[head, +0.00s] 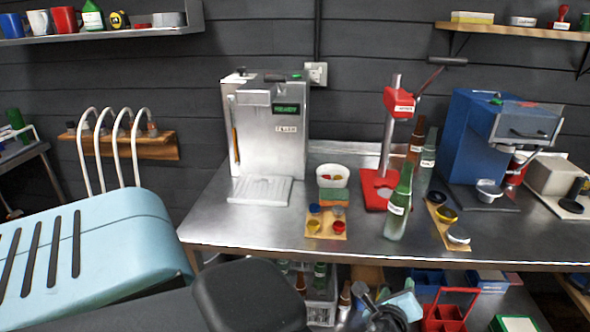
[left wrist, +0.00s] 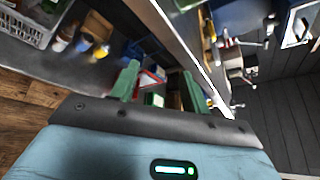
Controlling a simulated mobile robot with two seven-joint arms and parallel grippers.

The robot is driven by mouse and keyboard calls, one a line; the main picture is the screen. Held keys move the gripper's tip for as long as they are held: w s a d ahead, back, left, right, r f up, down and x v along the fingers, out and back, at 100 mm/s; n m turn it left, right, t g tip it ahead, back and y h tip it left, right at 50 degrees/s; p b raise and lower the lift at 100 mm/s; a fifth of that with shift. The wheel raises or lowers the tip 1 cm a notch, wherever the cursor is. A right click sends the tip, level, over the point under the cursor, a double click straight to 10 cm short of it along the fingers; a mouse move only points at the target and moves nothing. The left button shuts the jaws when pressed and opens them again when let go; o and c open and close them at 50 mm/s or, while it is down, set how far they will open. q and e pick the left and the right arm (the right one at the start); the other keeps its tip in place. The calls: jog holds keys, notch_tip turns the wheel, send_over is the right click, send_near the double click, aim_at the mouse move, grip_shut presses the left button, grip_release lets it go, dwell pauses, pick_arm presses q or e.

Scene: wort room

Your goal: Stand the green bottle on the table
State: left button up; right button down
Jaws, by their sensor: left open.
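A green bottle (head: 398,205) with a white label stands upright on the metal table (head: 225,222), near its front edge. Another green bottle (head: 320,272) shows partly in a crate below the table. The frames do not settle which one the task names. My left gripper (head: 385,310) is low at the front of the table, beside the lower shelf, its fingertips unclear in the head view. In the left wrist view its two green fingers (left wrist: 160,88) are apart with nothing gripped between them. My right gripper is not in view.
A red capping stand (head: 380,190), a brown bottle (head: 416,140) and a pale green bottle (head: 428,165) surround the front bottle. A wooden board (head: 326,233) with coloured caps lies left of it. A red carrier (head: 445,312) sits low. The table's front left is bare.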

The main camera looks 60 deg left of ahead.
pick_arm(q)
jog(key=s+d+f+n+g+h, duration=0.1)
jog(key=s+d+f+n+h, duration=0.2)
jog(key=s+f, duration=0.5)
jog(key=s+d+f+n+g+h, duration=0.1)
jog(key=s+f+n+h, duration=0.1)
jog(key=s+f+n, duration=0.5)
jog(key=s+d+f+n+g+h, duration=0.1)
jog(key=s+n, duration=0.3)
jog(key=s, duration=0.5)
jog(key=s+d+f+n+g+h, duration=0.1)
jog(key=s+f+n, duration=0.3)
jog(key=s, duration=0.5)
jog(key=shift+s+d+n+h, duration=0.3)
jog(key=shift+d+n+h, duration=0.35)
jog(key=shift+n+h, duration=0.15)
